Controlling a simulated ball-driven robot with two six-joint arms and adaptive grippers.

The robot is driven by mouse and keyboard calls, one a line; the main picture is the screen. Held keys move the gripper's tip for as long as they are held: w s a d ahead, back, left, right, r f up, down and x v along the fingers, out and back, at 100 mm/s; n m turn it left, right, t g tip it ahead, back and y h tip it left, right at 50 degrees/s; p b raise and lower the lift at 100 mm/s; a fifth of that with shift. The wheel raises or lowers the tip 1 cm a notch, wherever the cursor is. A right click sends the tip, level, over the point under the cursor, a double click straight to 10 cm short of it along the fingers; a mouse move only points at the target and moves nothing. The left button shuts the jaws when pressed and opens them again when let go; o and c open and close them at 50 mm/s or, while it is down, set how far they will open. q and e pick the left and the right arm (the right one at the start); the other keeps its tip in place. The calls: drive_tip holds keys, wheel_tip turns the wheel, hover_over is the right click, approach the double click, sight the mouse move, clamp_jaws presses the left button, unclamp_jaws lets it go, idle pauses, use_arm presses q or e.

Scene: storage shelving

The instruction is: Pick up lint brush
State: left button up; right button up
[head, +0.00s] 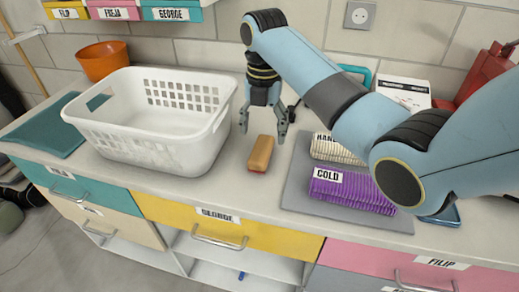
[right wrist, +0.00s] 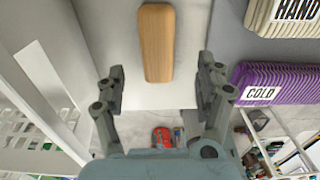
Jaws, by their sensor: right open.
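The lint brush (head: 261,153), with a light wooden back, lies on the pale countertop between the white basket and the grey mat. In the right wrist view the brush (right wrist: 156,43) shows as a rounded wooden bar, lengthwise between the lines of the two fingers and ahead of their tips. My right gripper (head: 264,126) points down just behind the brush, open and empty. In the right wrist view its fingers (right wrist: 161,77) are spread wide, apart from the brush. My left gripper is not in view.
A white laundry basket (head: 150,150) stands close left of the brush. A grey mat (head: 293,190) to the right holds folded cloths labelled HAND and a purple stack labelled COLD (head: 350,192). An orange bowl (head: 103,59) stands behind. Drawers (head: 228,231) lie below the counter edge.

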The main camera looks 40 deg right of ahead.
sight(262, 148)
drive_tip(key=shift+f, duration=0.55)
drive_tip(key=shift+w+f, duration=0.2)
drive_tip(key=shift+f, duration=0.1)
wheel_tip(262, 148, down, 5)
drive_tip(key=shift+a+r, duration=0.1)
drive_tip(key=shift+r, duration=0.1)
drive_tip(key=shift+f, duration=0.15)
drive_tip(key=c, duration=1.1)
drive_tip(key=shift+c, duration=1)
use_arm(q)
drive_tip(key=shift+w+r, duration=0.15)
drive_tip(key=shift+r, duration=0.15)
